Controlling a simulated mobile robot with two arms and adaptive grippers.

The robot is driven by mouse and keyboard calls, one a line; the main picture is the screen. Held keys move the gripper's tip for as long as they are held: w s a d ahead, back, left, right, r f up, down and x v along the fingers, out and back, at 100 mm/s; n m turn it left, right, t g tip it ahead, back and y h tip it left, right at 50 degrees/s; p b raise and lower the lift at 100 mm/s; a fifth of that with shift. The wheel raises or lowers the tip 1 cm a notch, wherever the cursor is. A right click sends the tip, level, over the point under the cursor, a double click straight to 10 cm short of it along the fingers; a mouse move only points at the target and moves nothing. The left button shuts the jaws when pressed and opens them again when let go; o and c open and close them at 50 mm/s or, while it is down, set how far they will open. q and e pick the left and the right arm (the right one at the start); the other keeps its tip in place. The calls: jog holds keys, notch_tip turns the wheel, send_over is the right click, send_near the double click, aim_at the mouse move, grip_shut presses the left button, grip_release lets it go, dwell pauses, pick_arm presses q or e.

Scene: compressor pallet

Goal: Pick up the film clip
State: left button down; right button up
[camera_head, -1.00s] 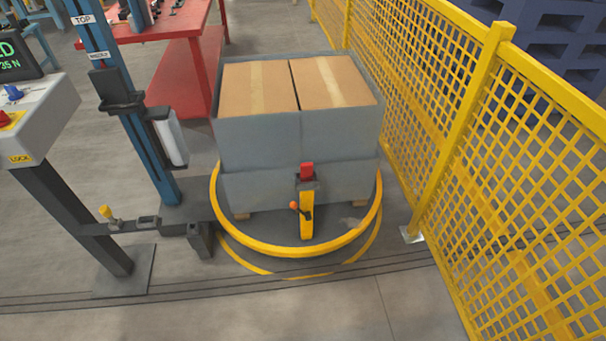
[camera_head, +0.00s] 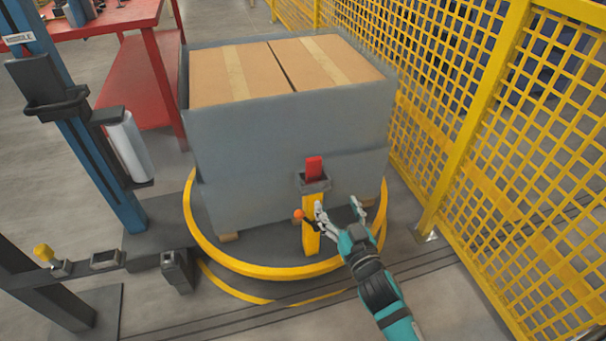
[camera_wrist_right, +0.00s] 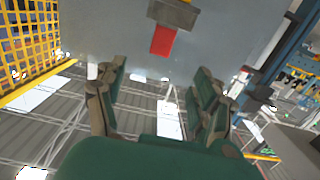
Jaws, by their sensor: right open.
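The film clip appears to be the red piece (camera_head: 314,168) standing upright in a grey holder (camera_head: 313,184) on top of a short yellow post (camera_head: 312,238), in front of the grey wrapped load. In the right wrist view the red piece (camera_wrist_right: 163,40) hangs below its holder (camera_wrist_right: 173,14), beyond the fingers. My right gripper (camera_head: 338,208) is open and empty, below and to the right of the red piece, apart from it. In the right wrist view its spread fingers (camera_wrist_right: 158,88) have nothing between them. My left gripper is not in view.
The grey-walled load with cardboard boxes (camera_head: 285,72) sits on a yellow-rimmed turntable (camera_head: 262,273). A yellow mesh fence (camera_head: 500,130) runs close on the right. A blue mast (camera_head: 85,165) with a film roll (camera_head: 128,150) stands left. An orange-knobbed lever (camera_head: 299,214) sticks out beside the post.

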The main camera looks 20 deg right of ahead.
jog(key=b, duration=0.1)
send_near(315, 167)
jog(key=w, duration=0.4)
jog(key=w+b, duration=0.1)
jog(key=w, duration=0.1)
jog(key=shift+w+f, duration=0.1)
jog(key=shift+f, duration=0.15)
jog(key=shift+w+a+b, duration=0.15)
jog(key=shift+w+b, duration=0.3)
jog(key=shift+w, duration=0.75)
jog(key=shift+w+f, duration=0.1)
jog(key=shift+w, duration=1.1)
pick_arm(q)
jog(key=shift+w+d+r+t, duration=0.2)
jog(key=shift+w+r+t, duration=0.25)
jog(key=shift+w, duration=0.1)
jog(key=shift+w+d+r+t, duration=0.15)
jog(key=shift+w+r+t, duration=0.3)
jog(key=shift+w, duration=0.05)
pick_arm(e)
jog(key=c, duration=1.3)
